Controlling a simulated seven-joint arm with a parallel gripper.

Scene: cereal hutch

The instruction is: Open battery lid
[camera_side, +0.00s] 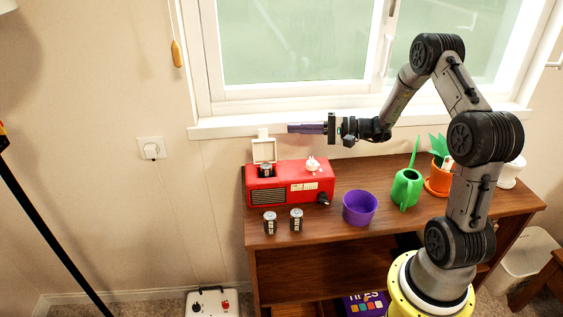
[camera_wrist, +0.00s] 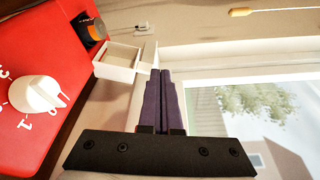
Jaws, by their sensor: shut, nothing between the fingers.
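The red radio (camera_side: 300,189) sits on the desk, and its white battery lid (camera_side: 264,151) stands upright at the top left. The lid also shows in the wrist view (camera_wrist: 118,62) as a shallow white tray shape, raised from the radio. A dark battery (camera_side: 266,170) sits at the opening below the lid; it also shows in the wrist view (camera_wrist: 92,28). My gripper (camera_side: 289,128) has purple fingers, closed together and empty. In the side view they point left, above the radio and right of the lid. In the wrist view the fingertips (camera_wrist: 160,72) appear close beside the lid; I cannot tell whether they touch.
A white knob (camera_side: 313,164) rises from the radio top. Two batteries (camera_side: 270,223) (camera_side: 297,220) stand on the desk in front. A purple bowl (camera_side: 360,208), green watering can (camera_side: 406,188) and orange plant pot (camera_side: 438,179) stand to the right. The window sill (camera_side: 240,127) runs behind.

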